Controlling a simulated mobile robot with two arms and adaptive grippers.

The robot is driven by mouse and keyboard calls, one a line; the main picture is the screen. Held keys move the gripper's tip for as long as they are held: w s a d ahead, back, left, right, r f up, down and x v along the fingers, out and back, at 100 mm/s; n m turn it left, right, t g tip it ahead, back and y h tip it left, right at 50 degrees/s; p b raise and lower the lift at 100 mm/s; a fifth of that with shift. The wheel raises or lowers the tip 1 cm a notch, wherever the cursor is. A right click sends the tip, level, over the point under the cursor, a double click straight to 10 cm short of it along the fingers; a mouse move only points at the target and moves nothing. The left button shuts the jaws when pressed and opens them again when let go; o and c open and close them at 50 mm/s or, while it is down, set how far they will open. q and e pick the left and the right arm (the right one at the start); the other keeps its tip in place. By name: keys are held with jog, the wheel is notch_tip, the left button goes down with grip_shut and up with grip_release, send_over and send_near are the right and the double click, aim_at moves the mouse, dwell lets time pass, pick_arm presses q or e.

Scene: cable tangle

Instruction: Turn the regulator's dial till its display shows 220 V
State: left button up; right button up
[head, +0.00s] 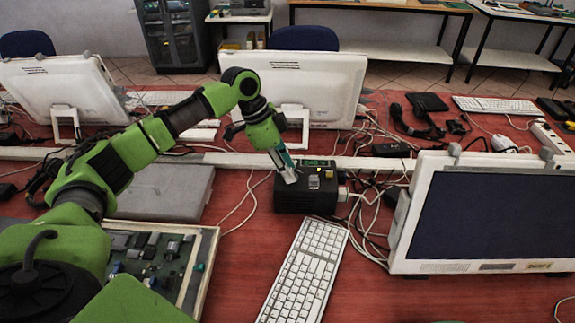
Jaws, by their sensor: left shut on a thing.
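The regulator is a black box (308,199) on the red desk, near the middle of the head view. Small yellow-and-white details and a greenish strip that may be its display (316,163) show on its top and back; no reading is legible. My left gripper (290,176) comes down from above onto the regulator's left top side. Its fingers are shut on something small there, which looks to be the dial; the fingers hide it. My right gripper is not in the view.
A white keyboard (306,270) lies just in front of the regulator. A monitor (490,212) stands to the right, with tangled white and black cables (372,215) between. An open circuit-board case (207,262) and a grey flat case (165,192) lie to the left.

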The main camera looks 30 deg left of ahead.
pick_arm(q)
jog(key=n+p, duration=0.2)
jog(key=p, duration=0.1)
jog(key=n+t+y+p, duration=0.1)
jog(key=n+p, duration=0.1)
jog(key=p, duration=0.2)
jog(key=n+t+p, duration=0.1)
jog(key=n+p, duration=0.1)
jog(key=p, duration=0.1)
jog(key=shift+s+d+r, duration=0.2)
jog(key=shift+d+r, duration=0.05)
jog(key=shift+r, duration=0.05)
jog(key=shift+f+n+y+p, duration=0.35)
jog(key=shift+n+p, duration=0.35)
jog(key=shift+p, duration=0.45)
jog(key=shift+r, duration=0.1)
jog(key=o, duration=1.1)
